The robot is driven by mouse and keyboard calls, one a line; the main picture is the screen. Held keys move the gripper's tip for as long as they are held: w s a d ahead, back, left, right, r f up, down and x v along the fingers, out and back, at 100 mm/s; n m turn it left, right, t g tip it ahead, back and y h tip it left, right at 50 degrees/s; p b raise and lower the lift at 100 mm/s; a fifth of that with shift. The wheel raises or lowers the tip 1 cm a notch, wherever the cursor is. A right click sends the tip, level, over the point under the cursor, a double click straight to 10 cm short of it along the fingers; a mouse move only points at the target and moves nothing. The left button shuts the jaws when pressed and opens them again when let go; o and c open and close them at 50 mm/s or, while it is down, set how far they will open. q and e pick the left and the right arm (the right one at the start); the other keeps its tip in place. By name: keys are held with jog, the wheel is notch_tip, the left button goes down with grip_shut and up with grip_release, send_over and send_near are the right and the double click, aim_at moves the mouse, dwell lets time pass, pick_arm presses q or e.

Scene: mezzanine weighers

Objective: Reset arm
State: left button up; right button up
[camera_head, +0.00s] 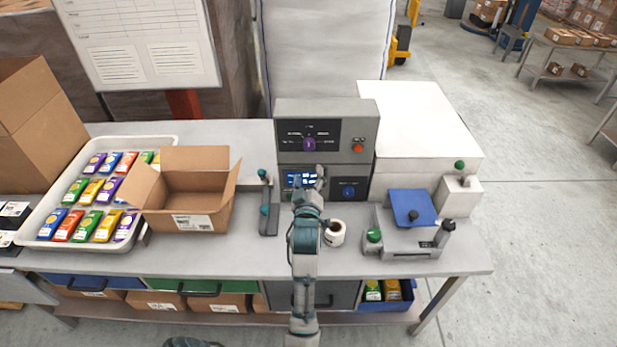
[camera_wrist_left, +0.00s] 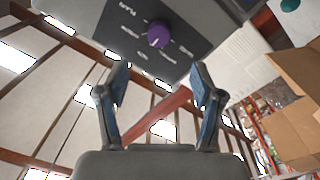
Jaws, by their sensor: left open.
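My left arm reaches up the middle of the head view, over the bench (camera_head: 390,256), to the front of a grey control console (camera_head: 326,110). My left gripper (camera_head: 318,176) is in front of the console's lower panel, beside a small blue screen (camera_head: 298,179), and is small and partly hidden there. In the left wrist view the gripper (camera_wrist_left: 160,84) has its two fingers apart with nothing between them. Beyond the fingertips is the console's purple knob (camera_wrist_left: 159,34), which also shows in the head view (camera_head: 309,144), above the gripper. My right gripper is not in view.
An open cardboard box (camera_head: 190,208) and a white tray (camera_head: 40,220) of coloured packets stand on the left. A label roll (camera_head: 334,233) lies close right of my arm. A scale with a blue plate (camera_head: 410,207) stands further right. A red button (camera_head: 358,148) is on the console.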

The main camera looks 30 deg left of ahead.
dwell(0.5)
pick_arm(q)
jog(key=s+d+f+m+g+h, duration=0.1)
jog(key=s+d+f+m+h, duration=0.1)
jog(key=s+f, duration=0.2)
jog(key=s+d+f+m+g+h, duration=0.1)
jog(key=s+d+f+m+g, duration=0.1)
jog(key=f, duration=0.7)
jog(key=s+d+f+m+g+h, duration=0.2)
jog(key=s+f+m, duration=0.1)
jog(key=s+f, duration=0.2)
jog(key=shift+s+f+m+h, duration=0.3)
jog(key=shift+s+f, duration=0.05)
jog(key=shift+f, duration=0.4)
jog(key=s+d+f+m+g+h, duration=0.1)
jog(key=s+d+f+m+g, duration=0.2)
jog(key=s, duration=0.5)
jog(key=s+d+f+m+g+h, duration=0.1)
jog(key=s+d+f+m+g, duration=0.1)
jog(key=s+f, duration=0.45)
jog(key=s+d+f+m+g+h, duration=0.2)
jog(key=s+d+f+g, duration=0.1)
jog(key=s, duration=0.6)
notch_tip(320, 180, down, 25)
jog(key=s+a+f+g, duration=0.2)
jog(key=s+a+f, duration=0.1)
jog(key=s+f, duration=1.3)
jog(key=s, duration=0.3)
jog(key=shift+f+y, duration=0.3)
jog(key=shift+f, duration=0.1)
